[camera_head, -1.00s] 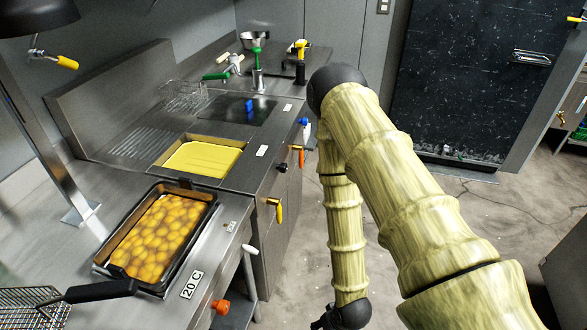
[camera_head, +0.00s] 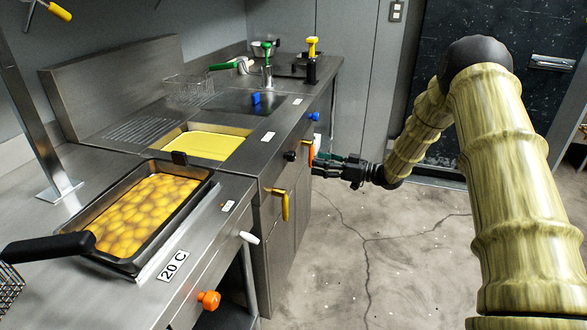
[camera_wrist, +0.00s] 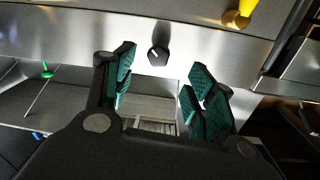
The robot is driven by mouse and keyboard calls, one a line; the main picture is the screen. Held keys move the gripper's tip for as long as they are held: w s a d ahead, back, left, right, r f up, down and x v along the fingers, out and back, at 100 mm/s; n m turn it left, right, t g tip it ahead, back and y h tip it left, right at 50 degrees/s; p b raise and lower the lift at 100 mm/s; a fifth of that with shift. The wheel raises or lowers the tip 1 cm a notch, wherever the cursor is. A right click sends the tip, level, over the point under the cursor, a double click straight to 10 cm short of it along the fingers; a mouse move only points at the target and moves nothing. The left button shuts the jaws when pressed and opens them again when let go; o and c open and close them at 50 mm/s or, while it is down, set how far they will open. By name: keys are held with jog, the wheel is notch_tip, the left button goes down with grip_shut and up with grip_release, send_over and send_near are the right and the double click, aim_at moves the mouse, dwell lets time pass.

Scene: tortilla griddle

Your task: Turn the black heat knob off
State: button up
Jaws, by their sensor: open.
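The black heat knob (camera_head: 290,156) sits on the front panel of the steel counter unit. In the wrist view the black knob (camera_wrist: 158,56) is round with a light pointer mark, ahead of the gap between the fingers. My gripper (camera_head: 318,168) is in front of the panel, to the right of the knob. In the wrist view my gripper (camera_wrist: 160,90) is open with green pads and nothing between them. The fingers appear apart from the knob.
A yellow handle (camera_head: 284,205), an orange handle (camera_head: 310,153) and a blue knob (camera_head: 314,116) are on the same front. An orange knob (camera_head: 208,299) and a white handle (camera_head: 249,238) are nearer. A pan of yellow food (camera_head: 206,190) is on the counter. The floor (camera_head: 380,270) is clear.

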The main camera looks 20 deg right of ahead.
aim_at(295, 156)
jog(key=shift+n+y, duration=0.3)
jog(key=shift+n, duration=0.1)
jog(key=x, duration=0.6)
jog(key=r+x, duration=0.1)
jog(key=x, duration=0.3)
jog(key=shift+w+d, duration=0.1)
jog(key=shift+w, duration=0.15)
jog(key=c, duration=1)
